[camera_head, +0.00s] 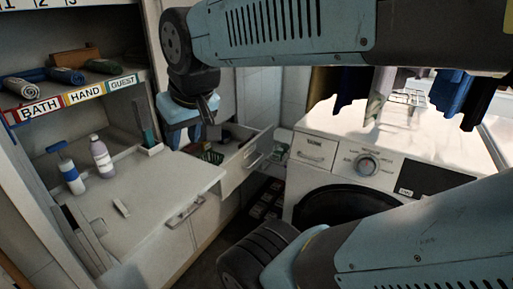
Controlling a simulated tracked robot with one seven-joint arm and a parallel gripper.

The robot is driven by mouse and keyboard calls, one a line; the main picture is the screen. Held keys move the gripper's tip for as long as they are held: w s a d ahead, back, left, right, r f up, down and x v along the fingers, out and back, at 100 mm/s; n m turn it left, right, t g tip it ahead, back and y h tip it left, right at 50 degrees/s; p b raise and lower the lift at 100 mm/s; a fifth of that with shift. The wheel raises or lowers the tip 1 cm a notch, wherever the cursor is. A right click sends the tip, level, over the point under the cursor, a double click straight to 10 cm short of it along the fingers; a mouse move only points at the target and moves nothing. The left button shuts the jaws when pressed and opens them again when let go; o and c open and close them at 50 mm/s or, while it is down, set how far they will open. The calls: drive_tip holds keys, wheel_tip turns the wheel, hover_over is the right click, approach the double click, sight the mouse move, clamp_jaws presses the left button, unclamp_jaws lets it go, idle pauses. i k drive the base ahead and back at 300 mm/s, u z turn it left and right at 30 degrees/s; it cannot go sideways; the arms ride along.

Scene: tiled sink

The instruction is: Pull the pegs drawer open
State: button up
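A white drawer (240,172) stands pulled out from the cabinet between the counter and the washing machine. Its front panel has a bar handle (253,160). Small items lie inside, including a green one (212,157); I cannot make out pegs or a label. My gripper (200,124) hangs at the end of my bent arm, above and left of the drawer front in the picture. It looks apart from the handle. The fingertips are small and dark, and their opening is unclear. I see nothing held in it.
A white counter (160,190) at left holds a blue-and-white bottle (72,177) and a pale bottle (102,157). A shelf above bears rolled towels. A washing machine (395,150) stands right of the drawer, with clothes hanging above. A dark floor gap separates them.

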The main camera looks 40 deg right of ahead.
sight(238, 165)
drive_tip(key=z, duration=0.2)
drive_tip(key=i, duration=0.55)
drive_tip(key=z, duration=0.45)
drive_tip(key=k, duration=0.85)
drive_tip(key=z, duration=0.2)
drive_tip(key=i, duration=0.85)
drive_tip(key=u, duration=0.1)
